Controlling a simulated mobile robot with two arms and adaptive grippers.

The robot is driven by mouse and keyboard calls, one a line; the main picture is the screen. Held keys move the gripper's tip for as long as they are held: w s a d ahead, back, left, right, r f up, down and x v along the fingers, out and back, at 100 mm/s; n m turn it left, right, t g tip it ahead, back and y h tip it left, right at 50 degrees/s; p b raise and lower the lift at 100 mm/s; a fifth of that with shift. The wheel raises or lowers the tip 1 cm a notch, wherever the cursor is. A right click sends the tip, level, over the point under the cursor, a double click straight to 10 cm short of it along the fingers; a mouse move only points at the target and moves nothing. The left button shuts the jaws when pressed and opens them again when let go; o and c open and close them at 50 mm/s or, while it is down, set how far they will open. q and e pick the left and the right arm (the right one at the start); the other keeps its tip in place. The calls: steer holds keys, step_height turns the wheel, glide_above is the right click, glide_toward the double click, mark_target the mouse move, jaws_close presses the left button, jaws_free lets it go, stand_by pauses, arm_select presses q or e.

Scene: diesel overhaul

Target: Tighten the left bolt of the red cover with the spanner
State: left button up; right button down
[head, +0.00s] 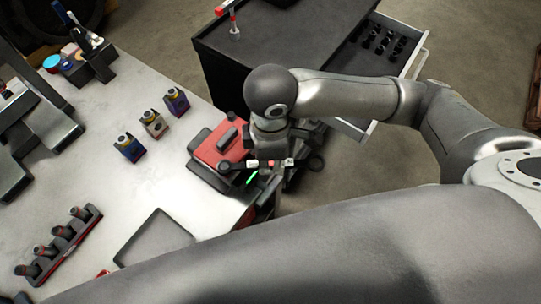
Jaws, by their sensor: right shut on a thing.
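The red cover (219,146) sits on a dark block at the right edge of the light workbench, with a dark raised part on its top. My right gripper (272,166) is just right of the cover, pointing down, and is shut on the spanner. My left gripper is not in view.
Three small bottles (153,123) stand on the bench (105,165). A red-edged rack (62,240) and a dark flat tray (158,238) lie nearer. A black cabinet (262,45) with an open drawer (405,62) stands behind my right arm. Grey equipment stands at left.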

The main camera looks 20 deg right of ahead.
steer(key=shift+r, duration=0.8)
steer(key=w+n, duration=0.2)
steer(key=shift+w+d+n, duration=0.15)
steer(key=shift+n, duration=0.25)
steer(key=shift+w+n, duration=1.15)
steer(key=shift+n, duration=0.05)
